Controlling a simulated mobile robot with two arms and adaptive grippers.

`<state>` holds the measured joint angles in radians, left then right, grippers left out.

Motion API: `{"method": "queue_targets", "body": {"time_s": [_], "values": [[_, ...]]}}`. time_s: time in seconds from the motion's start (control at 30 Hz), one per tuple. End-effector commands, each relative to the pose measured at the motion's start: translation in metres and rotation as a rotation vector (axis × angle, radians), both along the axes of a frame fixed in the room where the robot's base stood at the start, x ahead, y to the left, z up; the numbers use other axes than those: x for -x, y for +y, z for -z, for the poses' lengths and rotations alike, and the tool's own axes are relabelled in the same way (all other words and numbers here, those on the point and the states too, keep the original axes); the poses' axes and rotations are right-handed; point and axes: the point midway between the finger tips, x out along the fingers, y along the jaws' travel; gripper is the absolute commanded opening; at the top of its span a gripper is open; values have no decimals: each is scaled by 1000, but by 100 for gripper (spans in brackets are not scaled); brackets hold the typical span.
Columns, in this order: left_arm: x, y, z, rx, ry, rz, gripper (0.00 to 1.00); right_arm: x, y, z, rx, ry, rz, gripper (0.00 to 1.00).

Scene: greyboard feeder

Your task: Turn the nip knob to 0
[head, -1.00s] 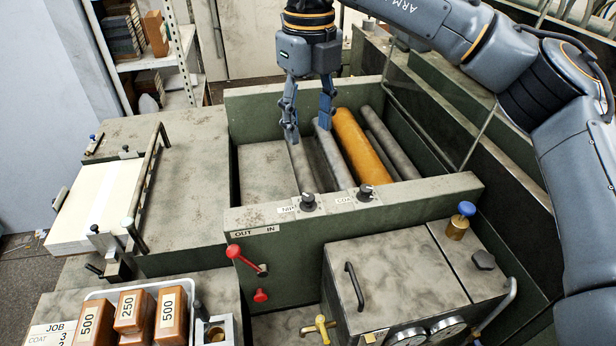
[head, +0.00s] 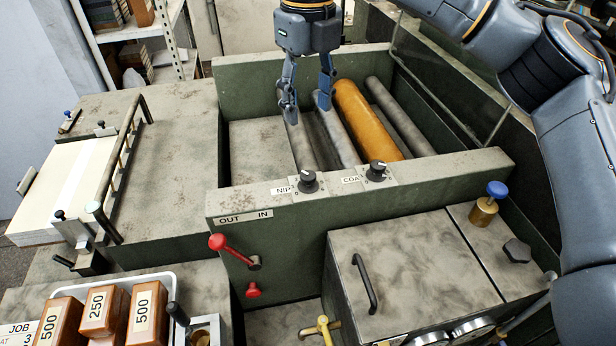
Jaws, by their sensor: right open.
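The nip knob (head: 307,181) is a black dial with a pale pointer mark on the top of the green front wall, beside a label reading NIP (head: 283,190). Its scale is too small to read. A like knob (head: 376,171), labelled COA..., sits to its right. My right gripper (head: 305,106) hangs fingers down over the rollers, behind and above the nip knob in the picture. Its two fingers are apart with nothing between them, and it does not touch the knob. My left gripper is not in view.
Grey rollers (head: 336,135) and an orange roller (head: 366,118) lie in the trough behind the wall. A red lever (head: 232,250) sticks out from the wall's front. A grey box with a handle (head: 365,284) stands in front.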

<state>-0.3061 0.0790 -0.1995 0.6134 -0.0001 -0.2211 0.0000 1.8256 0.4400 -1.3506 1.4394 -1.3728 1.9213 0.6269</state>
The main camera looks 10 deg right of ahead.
Motion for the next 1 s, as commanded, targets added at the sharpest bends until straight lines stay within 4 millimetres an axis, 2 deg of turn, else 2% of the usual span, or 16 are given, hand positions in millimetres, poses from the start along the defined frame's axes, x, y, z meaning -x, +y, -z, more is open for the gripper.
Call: {"method": "queue_targets", "body": {"time_s": [0.03, 0.17, 0.27, 0.7, 0.8, 1.0], "values": [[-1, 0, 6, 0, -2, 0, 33, 0, 0, 6, 0, 0, 0, 50], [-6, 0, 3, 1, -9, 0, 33, 0, 0, 12, 0, 1, 1, 50], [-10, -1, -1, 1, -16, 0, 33, 0, 0, 24, 1, 3, 0, 50], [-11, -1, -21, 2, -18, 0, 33, 1, -1, 113, 1, 3, 1, 50], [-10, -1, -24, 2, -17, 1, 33, 1, 0, 127, 0, 3, 1, 50], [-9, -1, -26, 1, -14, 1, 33, 0, 0, 141, -1, 0, 1, 50]]}}
